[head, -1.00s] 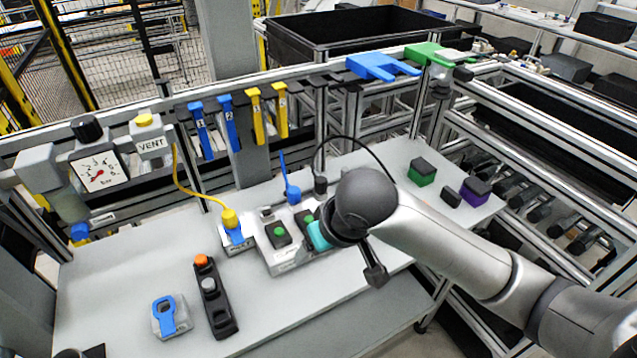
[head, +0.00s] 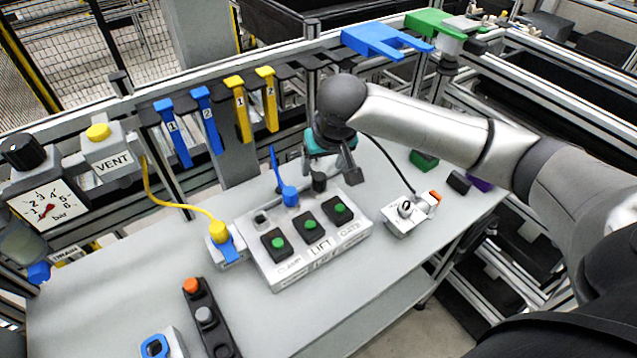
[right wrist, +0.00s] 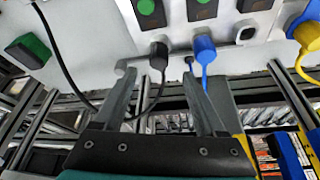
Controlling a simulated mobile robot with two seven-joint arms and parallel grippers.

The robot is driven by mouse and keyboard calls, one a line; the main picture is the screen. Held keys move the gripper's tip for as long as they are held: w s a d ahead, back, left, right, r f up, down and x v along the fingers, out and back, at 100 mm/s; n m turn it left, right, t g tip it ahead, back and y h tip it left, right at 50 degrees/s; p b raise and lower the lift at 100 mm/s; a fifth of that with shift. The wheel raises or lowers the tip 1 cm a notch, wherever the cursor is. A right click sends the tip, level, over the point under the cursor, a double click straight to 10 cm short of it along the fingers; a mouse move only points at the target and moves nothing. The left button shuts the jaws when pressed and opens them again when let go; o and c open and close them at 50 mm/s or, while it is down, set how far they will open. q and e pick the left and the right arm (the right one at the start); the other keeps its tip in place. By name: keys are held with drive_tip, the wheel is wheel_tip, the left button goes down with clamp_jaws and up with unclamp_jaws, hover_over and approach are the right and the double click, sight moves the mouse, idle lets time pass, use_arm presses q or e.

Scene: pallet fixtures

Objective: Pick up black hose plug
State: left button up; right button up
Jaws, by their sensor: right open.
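The black hose plug (head: 319,182) stands upright at the back edge of the white button box (head: 268,268), right of the blue plug (head: 289,195). In the right wrist view the black plug (right wrist: 158,54) shows between and just beyond my fingertips, with a black hose running from it. My right gripper (head: 328,172) is open and empty above and behind the plug. In the right wrist view the open gripper (right wrist: 159,78) has one finger on each side of the plug's line, the right finger close to the blue plug (right wrist: 204,50). My left gripper is not in view.
The yellow plug (head: 219,230) stands left of the box. A white block (head: 405,213) with a ring and orange tip lies to the right, near the black hose. Blue and yellow tags (head: 239,108) hang from the back rail. Free table lies in front of the box.

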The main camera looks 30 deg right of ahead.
sight(320, 176)
drive_tip(key=shift+x, duration=1.55)
drive_tip(key=x, duration=0.3)
drive_tip(key=shift+w+d+b, duration=0.15)
drive_tip(key=shift+w+b, duration=0.1)
drive_tip(key=shift+b, duration=0.1)
drive_tip(key=shift+w+f, duration=0.3)
drive_tip(key=shift+f, duration=0.35)
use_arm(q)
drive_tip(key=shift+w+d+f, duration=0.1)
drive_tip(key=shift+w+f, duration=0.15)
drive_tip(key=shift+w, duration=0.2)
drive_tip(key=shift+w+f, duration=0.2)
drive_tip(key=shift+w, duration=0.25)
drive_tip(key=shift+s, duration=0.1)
use_arm(e)
clamp_jaws()
